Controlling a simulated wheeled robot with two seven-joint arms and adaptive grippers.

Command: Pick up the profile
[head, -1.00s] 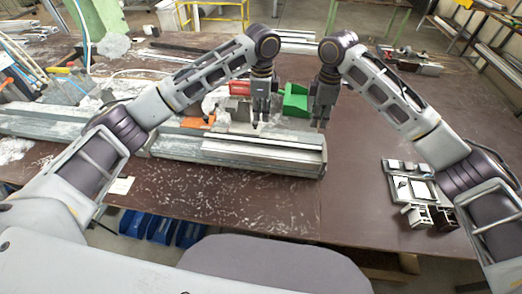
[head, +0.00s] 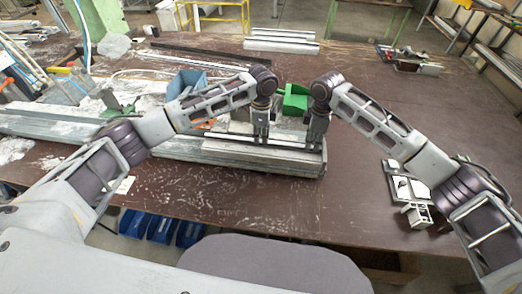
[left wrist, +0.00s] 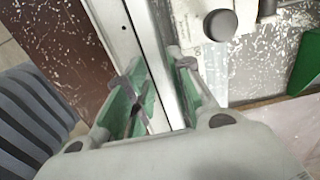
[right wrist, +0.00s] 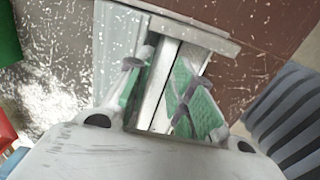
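The profile (head: 289,147) is a long, pale metal bar lying along the grey clamp bench (head: 240,157). My left gripper (head: 260,140) is lowered over it left of the bar's right end. In the left wrist view, the profile (left wrist: 166,50) runs between the open fingers with their green pads. My right gripper (head: 314,147) is lowered near the bar's right end. In the right wrist view, the profile (right wrist: 166,75) lies between its open fingers. Both grippers look open around the bar; finger contact is hard to make out.
A green bin (head: 294,101) stands behind the bench and a blue bin (head: 187,82) to its left. Small pale parts (head: 405,188) lie on the right of the brown table (head: 370,150). Long bars (head: 282,40) lie at the back.

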